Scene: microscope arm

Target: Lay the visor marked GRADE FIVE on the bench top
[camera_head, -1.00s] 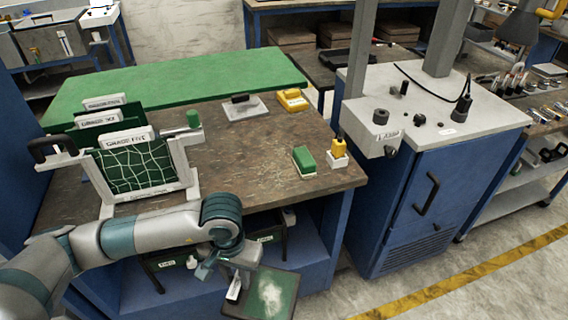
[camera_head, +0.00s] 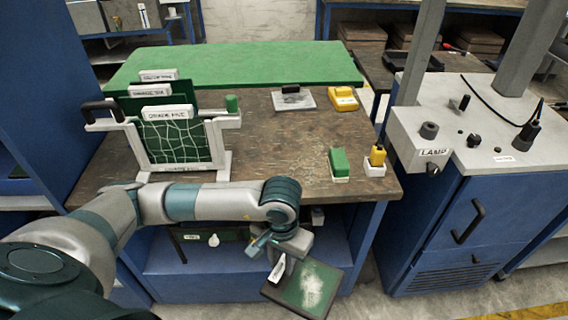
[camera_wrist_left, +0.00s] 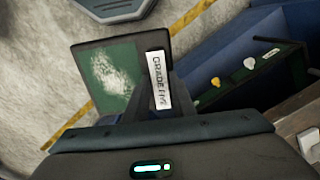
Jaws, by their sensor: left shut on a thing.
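My left gripper (camera_head: 284,250) is shut on a dark-framed green visor (camera_head: 312,291) with a pale powdery patch. It holds the visor in front of the bench, below the top's front edge. In the left wrist view the held visor (camera_wrist_left: 108,82) has a white label (camera_wrist_left: 158,82) that reads GRADE FI, its end unclear. The brown bench top (camera_head: 262,150) is behind the gripper. A white rack (camera_head: 222,135) on it holds several labelled green panels; the front one (camera_head: 175,143) has white net-like lines, and its label appears to read GRADE FIVE. My right gripper is not in view.
A green block (camera_head: 339,163) and a yellow item in a white holder (camera_head: 375,169) stand near the bench's right end. A grey plate (camera_head: 293,99) and a yellow item (camera_head: 343,98) lie further back. The top's middle is clear. A blue cabinet (camera_head: 440,225) stands right.

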